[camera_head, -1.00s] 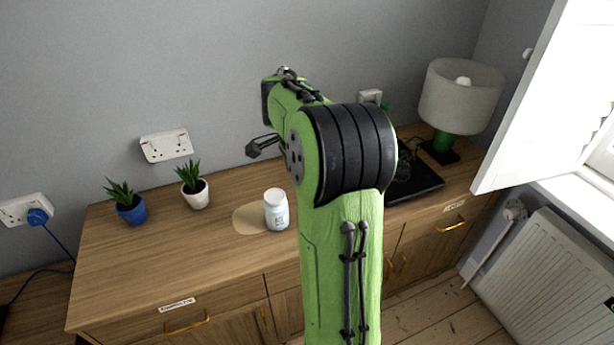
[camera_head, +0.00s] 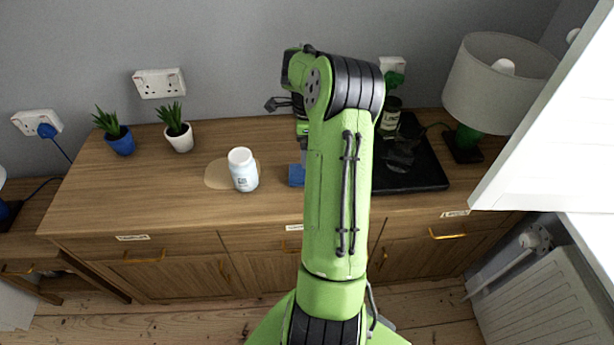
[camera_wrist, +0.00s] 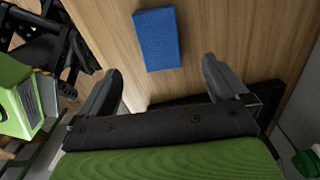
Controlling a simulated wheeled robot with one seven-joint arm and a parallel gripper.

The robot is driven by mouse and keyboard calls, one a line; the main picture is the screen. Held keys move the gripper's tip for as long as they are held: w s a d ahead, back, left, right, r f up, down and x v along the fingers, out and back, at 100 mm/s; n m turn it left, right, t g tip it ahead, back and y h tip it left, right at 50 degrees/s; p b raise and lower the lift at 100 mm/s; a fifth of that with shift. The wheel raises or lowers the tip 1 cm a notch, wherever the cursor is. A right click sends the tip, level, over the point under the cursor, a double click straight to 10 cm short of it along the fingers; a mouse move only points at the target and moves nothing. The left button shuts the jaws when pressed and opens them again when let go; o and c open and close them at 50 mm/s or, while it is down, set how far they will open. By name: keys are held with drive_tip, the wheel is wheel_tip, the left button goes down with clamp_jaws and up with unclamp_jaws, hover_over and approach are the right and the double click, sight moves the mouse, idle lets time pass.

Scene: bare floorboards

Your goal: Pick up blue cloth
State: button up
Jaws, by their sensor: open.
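The blue cloth (camera_wrist: 157,40) is a flat, folded blue rectangle on the wooden sideboard top in the wrist view. In the head view only a part of the blue cloth (camera_head: 296,175) shows, just left of my green arm, which hides the rest. My gripper (camera_wrist: 160,85) is open and empty in the wrist view, its two dark fingers spread wide. The cloth lies ahead of the gap between the fingertips, apart from them. In the head view the fingers are hidden behind my arm.
A white jar (camera_head: 243,170) stands left of the cloth by a beige round patch (camera_head: 216,174). A black tray (camera_head: 425,165) with dark items lies to the right, near a lamp (camera_head: 497,85). Two potted plants (camera_head: 120,141) (camera_head: 179,137) stand at the back left.

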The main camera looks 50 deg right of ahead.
wheel_tip(320, 180, down, 10)
drive_tip(key=shift+f+b, duration=0.2)
drive_tip(key=shift+b, duration=0.9)
drive_tip(key=shift+s, duration=0.1)
drive_tip(key=shift+r, duration=0.1)
drive_tip(key=shift+c, duration=0.5)
drive_tip(key=c, duration=1)
